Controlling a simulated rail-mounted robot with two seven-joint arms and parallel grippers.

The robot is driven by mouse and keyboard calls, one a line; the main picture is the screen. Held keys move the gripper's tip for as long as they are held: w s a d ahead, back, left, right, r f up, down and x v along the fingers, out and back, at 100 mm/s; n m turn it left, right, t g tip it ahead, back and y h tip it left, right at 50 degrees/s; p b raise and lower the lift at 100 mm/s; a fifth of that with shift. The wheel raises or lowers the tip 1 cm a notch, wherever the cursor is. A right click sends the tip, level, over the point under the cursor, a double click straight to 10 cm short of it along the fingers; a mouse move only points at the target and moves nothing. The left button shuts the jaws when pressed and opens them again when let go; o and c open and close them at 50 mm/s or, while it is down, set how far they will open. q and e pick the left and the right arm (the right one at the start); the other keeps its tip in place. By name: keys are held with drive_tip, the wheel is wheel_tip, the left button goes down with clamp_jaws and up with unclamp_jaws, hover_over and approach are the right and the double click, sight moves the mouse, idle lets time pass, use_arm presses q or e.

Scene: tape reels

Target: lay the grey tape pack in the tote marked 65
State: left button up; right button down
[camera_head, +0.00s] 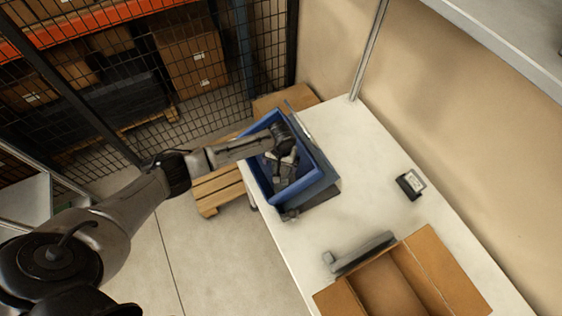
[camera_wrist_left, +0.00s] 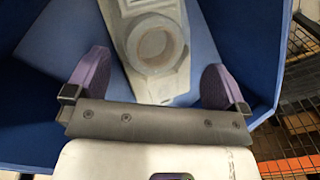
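The blue tote (camera_head: 259,176) stands at the far left end of the white table, and its walls fill much of the left wrist view (camera_wrist_left: 245,35). No number on it can be read. A pale grey pack with a round, ring-shaped middle, the tape pack (camera_wrist_left: 152,50), lies inside the tote. My left gripper (camera_head: 285,165) reaches down into the tote. Its two purple-padded fingers (camera_wrist_left: 155,85) are wide apart, with the pack showing beyond and between them; I see no finger touching it. My right gripper is not in view.
An open cardboard box (camera_head: 392,288) stands at the table's near end, with a grey object (camera_head: 362,253) beside it. A small dark device (camera_head: 411,184) lies near the wall. The middle of the table is clear. A wooden pallet (camera_head: 216,188) is on the floor, left of the table.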

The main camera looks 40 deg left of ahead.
sight(281, 168)
use_arm(q)
wheel_tip(281, 168, up, 13)
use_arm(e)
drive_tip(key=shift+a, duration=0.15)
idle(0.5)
use_arm(q)
drive_tip(key=s+d+f+m+t+h, duration=0.2)
drive_tip(key=s+d+f+m, duration=0.45)
drive_tip(key=s+d, duration=0.75)
drive_tip(key=s+a+y, duration=0.1)
drive_tip(key=s+a, duration=0.1)
drive_tip(key=s, duration=0.6)
drive_tip(key=s+a+r+t, duration=0.1)
drive_tip(key=s+a, duration=0.2)
drive_tip(key=s, duration=0.5)
drive_tip(key=shift+s+t+y, duration=0.3)
drive_tip(key=shift+s+y, duration=0.1)
drive_tip(key=shift+r, duration=0.1)
